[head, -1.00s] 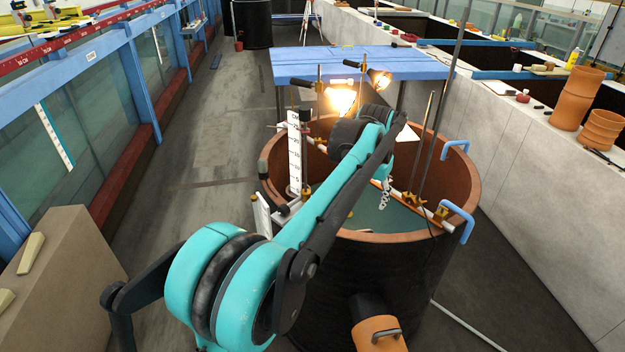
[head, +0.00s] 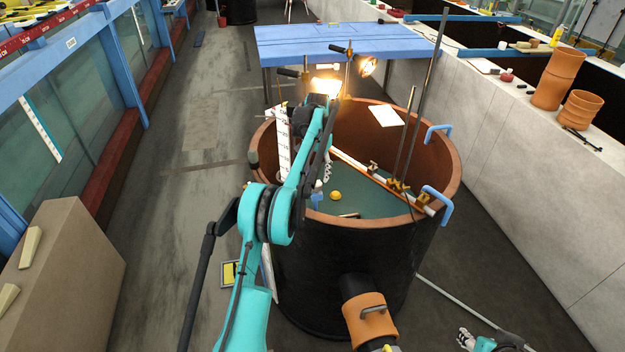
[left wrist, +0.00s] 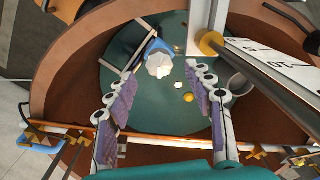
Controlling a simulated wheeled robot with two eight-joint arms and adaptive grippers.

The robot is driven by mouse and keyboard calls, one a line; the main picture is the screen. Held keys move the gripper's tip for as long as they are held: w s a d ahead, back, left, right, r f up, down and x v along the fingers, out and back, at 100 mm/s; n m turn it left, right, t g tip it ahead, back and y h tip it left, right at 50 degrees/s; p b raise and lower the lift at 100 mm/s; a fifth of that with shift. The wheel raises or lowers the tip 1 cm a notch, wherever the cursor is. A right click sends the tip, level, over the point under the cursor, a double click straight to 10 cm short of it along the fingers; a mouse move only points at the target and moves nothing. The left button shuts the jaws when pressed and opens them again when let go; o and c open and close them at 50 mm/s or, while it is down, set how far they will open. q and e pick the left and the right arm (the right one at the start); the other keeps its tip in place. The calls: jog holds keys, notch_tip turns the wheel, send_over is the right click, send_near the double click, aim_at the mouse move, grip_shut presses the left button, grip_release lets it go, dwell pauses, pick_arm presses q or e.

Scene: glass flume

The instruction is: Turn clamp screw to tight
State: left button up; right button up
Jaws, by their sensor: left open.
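Brass clamps (head: 397,186) grip the rail and thin upright rods at the tank's right side; another brass clamp (head: 423,199) sits nearer the rim. Which one carries the clamp screw is unclear. In the left wrist view, a round brass knob (left wrist: 210,42) sits by a grey post, beyond my right-hand finger. My left gripper (left wrist: 157,75) is open and empty, pointing down into the tank. Below it are a white-topped blue item (left wrist: 158,66) and a yellow ball (left wrist: 188,98). In the head view my arm partly hides this gripper. My right gripper (head: 466,340) is low at the right edge, outside the tank.
The round tank (head: 455,150) has a brown rim and blue handles (head: 437,203). A white scale board (head: 283,145), lit lamps (head: 367,65) and tall rods crowd its edge. A blue table (head: 350,40) stands behind.

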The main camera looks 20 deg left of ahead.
aim_at(316, 183)
pick_arm(q)
jog(key=shift+f, duration=1.95)
jog(key=c, duration=1.2)
jog(key=shift+o, duration=0.2)
